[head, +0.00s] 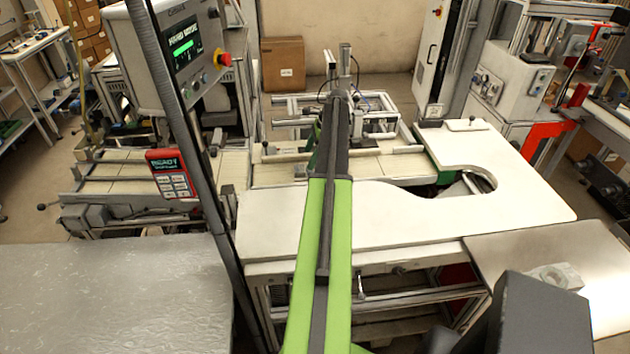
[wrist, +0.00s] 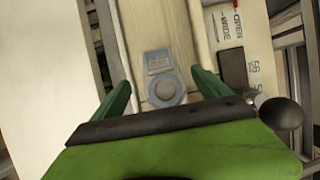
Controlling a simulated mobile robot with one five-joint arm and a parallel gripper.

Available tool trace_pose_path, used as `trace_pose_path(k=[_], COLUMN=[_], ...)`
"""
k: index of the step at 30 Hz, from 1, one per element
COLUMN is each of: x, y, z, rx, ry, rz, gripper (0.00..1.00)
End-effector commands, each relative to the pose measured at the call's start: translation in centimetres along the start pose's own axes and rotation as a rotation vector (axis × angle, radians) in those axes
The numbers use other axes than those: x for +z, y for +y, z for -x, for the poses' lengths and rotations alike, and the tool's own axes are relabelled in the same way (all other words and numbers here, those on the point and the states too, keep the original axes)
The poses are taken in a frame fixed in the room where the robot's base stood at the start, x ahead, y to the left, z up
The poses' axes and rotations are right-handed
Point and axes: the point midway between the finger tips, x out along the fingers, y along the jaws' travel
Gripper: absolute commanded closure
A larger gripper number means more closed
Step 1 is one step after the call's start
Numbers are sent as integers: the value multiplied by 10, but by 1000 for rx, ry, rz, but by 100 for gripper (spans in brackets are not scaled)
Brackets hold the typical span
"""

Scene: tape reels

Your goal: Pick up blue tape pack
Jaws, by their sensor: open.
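A pale blue pack (wrist: 158,62) with a round, ring-shaped part lies flat on a cream strip in the wrist view; it looks like the blue tape pack. My gripper (wrist: 160,77) is open, with one green finger on each side of the pack. The pack shows in the gap between the fingers, and nothing is gripped. I cannot tell the height of the fingers above it. In the head view my arm covers the spot, and I cannot make out the pack there.
A white worktop (head: 400,215) with a rounded cutout lies under and right of my arm. A control box (head: 180,50) on a post stands at left. In the wrist view, a panel with lettering (wrist: 235,45) and a dark ball knob (wrist: 280,113) are close to the right finger.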

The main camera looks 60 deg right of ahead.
Motion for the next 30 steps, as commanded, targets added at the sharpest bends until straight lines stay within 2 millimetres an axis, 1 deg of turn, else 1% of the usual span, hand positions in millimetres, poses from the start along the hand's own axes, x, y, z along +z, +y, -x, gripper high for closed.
trace_pose_path(k=[1, 8, 11, 15, 18, 25, 26, 30], x=[-2, 1, -1, -4, -3, 0, 0, 0], y=[0, 0, 0, -1, -1, -1, -1, -1], z=[-15, -17, -30, -55, -68, -66, -66, -66], rx=[0, 1, 1, 1, 1, 1, 1, 1], ry=[0, 0, 0, 0, 0, 0, 0, 0], rz=[1, 1, 1, 2, 2, 2, 2, 3], gripper=[13, 13, 13, 13, 13, 13, 14, 32])
